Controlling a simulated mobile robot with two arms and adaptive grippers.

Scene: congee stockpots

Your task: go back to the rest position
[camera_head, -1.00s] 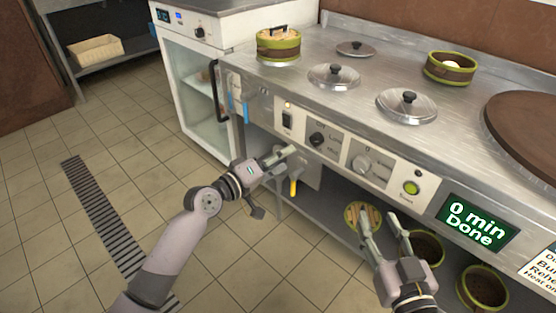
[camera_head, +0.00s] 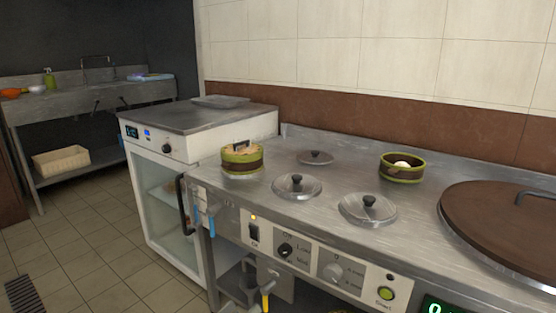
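Neither of my grippers shows in the head view now. The steel stockpot counter (camera_head: 350,235) stands in front of me. Its front panel carries a dark switch (camera_head: 254,233) with a lit lamp above it, a dark knob (camera_head: 286,250), a pale knob (camera_head: 332,272) and a green start button (camera_head: 386,294). The green display (camera_head: 437,306) is mostly cut off at the bottom edge. Three metal lids lie on the top: a back one (camera_head: 315,159), a middle one (camera_head: 297,187) and a front one (camera_head: 368,210).
A covered green-banded container (camera_head: 241,159) and an open one (camera_head: 402,168) stand on the counter. A large brown lid (camera_head: 505,228) is at right. A glass-door cabinet (camera_head: 170,210) stands at left. A sink bench (camera_head: 85,112) and beige crate (camera_head: 61,161) are behind. Tiled floor (camera_head: 85,245) is clear at left.

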